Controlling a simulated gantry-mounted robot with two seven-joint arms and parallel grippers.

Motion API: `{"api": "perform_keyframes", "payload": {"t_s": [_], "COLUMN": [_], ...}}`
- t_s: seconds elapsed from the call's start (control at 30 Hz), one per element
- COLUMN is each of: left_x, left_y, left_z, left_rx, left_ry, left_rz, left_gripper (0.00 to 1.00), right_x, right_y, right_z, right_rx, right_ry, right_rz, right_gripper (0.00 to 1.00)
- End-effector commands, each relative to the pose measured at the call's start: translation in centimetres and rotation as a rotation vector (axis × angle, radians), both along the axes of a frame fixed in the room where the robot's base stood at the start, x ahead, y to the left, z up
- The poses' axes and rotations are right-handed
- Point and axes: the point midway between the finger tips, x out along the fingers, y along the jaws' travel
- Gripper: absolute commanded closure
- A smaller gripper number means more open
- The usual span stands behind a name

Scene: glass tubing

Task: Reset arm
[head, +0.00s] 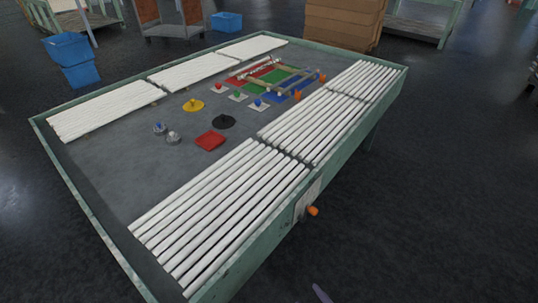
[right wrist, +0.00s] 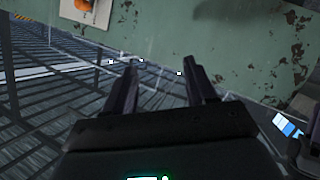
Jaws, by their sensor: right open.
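My right gripper (right wrist: 160,66) shows in the right wrist view, with two dark fingers spread apart and nothing between them. Beyond the fingers is a worn green panel (right wrist: 215,30) with chipped paint, and dark floor with striped shadows lies to the left. In the head view no whole gripper shows; a small pale purple tip (head: 321,293) pokes in at the bottom edge, and I cannot tell what it belongs to. My left gripper is not seen.
A green-framed table (head: 340,155) carries rows of white tubes (head: 225,210) along its edges. A red tray (head: 210,140), a yellow piece (head: 193,105), a black piece (head: 223,122) and a wooden frame (head: 285,77) sit mid-table. Blue bins (head: 75,60) stand behind; floor at right is clear.

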Motion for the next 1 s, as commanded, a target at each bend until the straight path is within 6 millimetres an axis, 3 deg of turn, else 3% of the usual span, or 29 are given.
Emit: {"api": "perform_keyframes", "payload": {"t_s": [0.03,0.1,0.3,0.5,0.63,0.7,0.87,1.0], "left_x": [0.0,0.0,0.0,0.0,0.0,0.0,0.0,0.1], "left_y": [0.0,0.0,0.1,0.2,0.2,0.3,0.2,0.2], "left_z": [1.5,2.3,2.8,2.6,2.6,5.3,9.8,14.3], "left_rx": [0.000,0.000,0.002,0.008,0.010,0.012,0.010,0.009], "left_ry": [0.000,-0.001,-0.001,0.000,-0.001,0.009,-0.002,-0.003], "left_rz": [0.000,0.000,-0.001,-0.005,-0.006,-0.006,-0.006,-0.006], "left_gripper": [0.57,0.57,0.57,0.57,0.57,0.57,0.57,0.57], "right_x": [-0.9,-2.2,-6.3,-10.4,-13.8,-13.5,-13.5,-13.5], "right_y": [-1.0,-2.8,-7.4,-9.9,-10.6,-10.6,-10.6,-10.6], "right_z": [1.6,2.3,3.3,3.4,2.2,5.4,9.4,13.9], "right_rx": [0.010,0.016,0.034,0.030,0.008,0.019,0.017,0.016], "right_ry": [0.088,0.225,0.573,0.834,1.027,1.016,1.014,1.013], "right_rz": [-0.072,-0.175,-0.428,-0.587,-0.680,-0.682,-0.680,-0.679], "right_gripper": [0.44,0.44,0.44,0.44,0.44,0.44,0.44,0.44]}}
